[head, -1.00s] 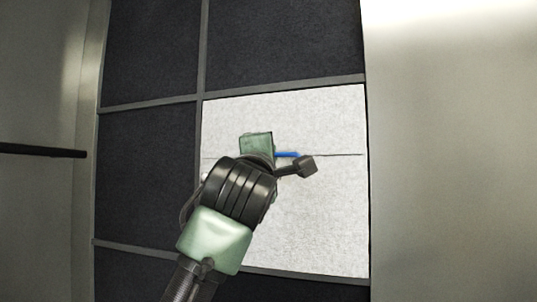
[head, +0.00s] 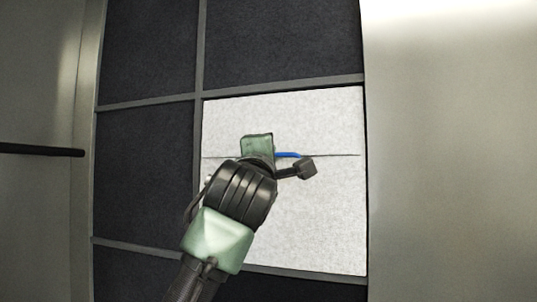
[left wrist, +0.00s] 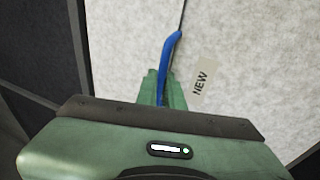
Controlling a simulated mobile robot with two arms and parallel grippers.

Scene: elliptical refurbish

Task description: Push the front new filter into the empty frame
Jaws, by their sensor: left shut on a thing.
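The new filter (head: 310,220) is a white, felt-like square panel in the head view, with a dark line across its middle and a blue handle (head: 288,155). It lies within the grid opening at the right; I cannot tell how deep it sits. In the left wrist view the filter (left wrist: 240,40) carries a "NEW" label (left wrist: 202,83). My left gripper (head: 262,147) is at the filter's face. In the left wrist view its green fingers (left wrist: 163,88) are shut on the blue handle (left wrist: 170,50). The handle's lower part is hidden between them. My right gripper is not in view.
Dark filters (head: 285,40) fill the neighbouring cells above and to the left of the white one. Grey bars (head: 200,50) divide the cells. Smooth metal walls (head: 450,170) flank the grid, and a dark bar (head: 40,151) juts from the left.

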